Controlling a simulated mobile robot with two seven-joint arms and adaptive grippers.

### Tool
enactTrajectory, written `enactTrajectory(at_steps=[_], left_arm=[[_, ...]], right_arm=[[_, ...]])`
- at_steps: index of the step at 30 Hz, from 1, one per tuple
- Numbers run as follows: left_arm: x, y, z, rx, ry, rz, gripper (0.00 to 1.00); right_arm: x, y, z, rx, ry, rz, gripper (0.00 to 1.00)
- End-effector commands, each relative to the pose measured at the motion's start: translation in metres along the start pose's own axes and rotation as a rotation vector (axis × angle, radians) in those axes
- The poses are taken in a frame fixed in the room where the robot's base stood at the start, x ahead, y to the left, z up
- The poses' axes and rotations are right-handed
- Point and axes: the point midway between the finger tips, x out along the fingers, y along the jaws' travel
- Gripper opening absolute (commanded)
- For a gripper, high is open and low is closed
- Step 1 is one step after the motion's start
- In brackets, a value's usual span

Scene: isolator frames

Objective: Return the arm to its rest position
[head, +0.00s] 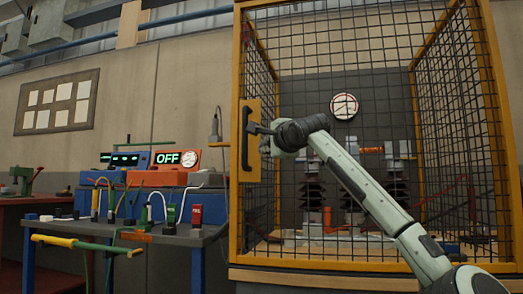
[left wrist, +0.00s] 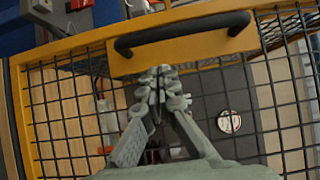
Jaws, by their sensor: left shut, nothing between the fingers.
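My left gripper (head: 257,129) is at the left edge of the yellow-framed mesh cage, close to the black handle (head: 245,138) on its yellow plate (head: 255,152). In the left wrist view my left gripper (left wrist: 159,78) has its fingers together and empty. The fingertips are just below the black handle (left wrist: 182,33) and its yellow plate (left wrist: 185,56); I cannot tell whether they touch the plate. My arm crosses in front of the mesh from the lower right. My right gripper is not in view.
The mesh cage (head: 370,264) holds dark ribbed insulators (head: 312,195) and a round white sign (head: 344,106). A green-yellow rod (head: 85,244) sticks out at the bench front.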

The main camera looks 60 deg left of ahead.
Motion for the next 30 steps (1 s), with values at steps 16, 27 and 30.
enactTrajectory(at_steps=[16,27,30], left_arm=[[-0.095,-0.001,0.0,0.0,0.001,-0.002,0.0],[-0.097,-0.001,0.0,0.0,0.001,-0.001,0.0],[-0.097,-0.001,0.0,0.0,0.001,-0.002,0.0]], right_arm=[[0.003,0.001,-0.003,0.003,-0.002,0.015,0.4],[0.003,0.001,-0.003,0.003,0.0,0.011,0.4],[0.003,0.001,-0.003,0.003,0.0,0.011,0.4]])
